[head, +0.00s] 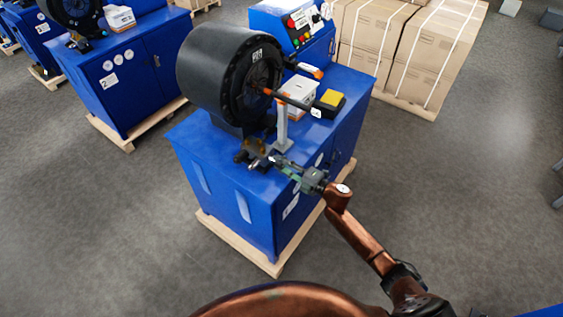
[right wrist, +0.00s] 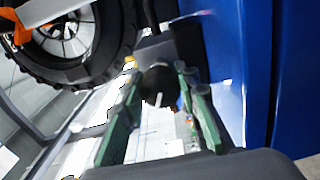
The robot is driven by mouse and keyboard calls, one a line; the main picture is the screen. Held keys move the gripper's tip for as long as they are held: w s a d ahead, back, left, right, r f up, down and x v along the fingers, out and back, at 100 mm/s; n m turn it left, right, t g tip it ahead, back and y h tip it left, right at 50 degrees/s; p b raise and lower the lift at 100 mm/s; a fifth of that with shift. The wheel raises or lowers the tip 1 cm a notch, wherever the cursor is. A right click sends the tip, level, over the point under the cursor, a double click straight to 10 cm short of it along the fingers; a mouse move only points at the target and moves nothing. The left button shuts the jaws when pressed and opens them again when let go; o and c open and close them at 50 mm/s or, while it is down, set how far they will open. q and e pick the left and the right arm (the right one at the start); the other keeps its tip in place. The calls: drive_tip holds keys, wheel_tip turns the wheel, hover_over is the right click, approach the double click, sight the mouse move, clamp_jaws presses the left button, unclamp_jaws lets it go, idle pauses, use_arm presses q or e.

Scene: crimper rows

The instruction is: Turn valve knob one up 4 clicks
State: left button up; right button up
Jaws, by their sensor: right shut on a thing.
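The valve knob (right wrist: 158,84) is a dark round knob with a white pointer line, seen in the right wrist view between the green finger pads. My right gripper (right wrist: 160,95) is shut on the knob, one finger on each side of it. In the head view my right gripper (head: 262,162) reaches in from the lower right to the front of the blue machine cabinet (head: 235,190), just below the big black drum (head: 215,75). There the fingertips and small fittings overlap, so the knob's face is hard to make out. My left gripper is not in view.
A grey post (head: 282,125) with an orange-tipped black lever (head: 290,99) stands close above my right gripper. A yellow-topped box (head: 330,100) sits on the cabinet. Strapped cartons (head: 425,50) and a second blue machine (head: 120,75) stand behind.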

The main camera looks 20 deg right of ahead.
drive_tip(key=shift+d+m+p, duration=0.1)
drive_tip(key=shift+m+p, duration=0.5)
drive_tip(key=shift+m, duration=0.6)
drive_tip(key=o, duration=1.2)
drive_tip(key=shift+c, duration=0.2)
drive_tip(key=v, duration=1.1)
drive_tip(key=shift+s+d, duration=0.3)
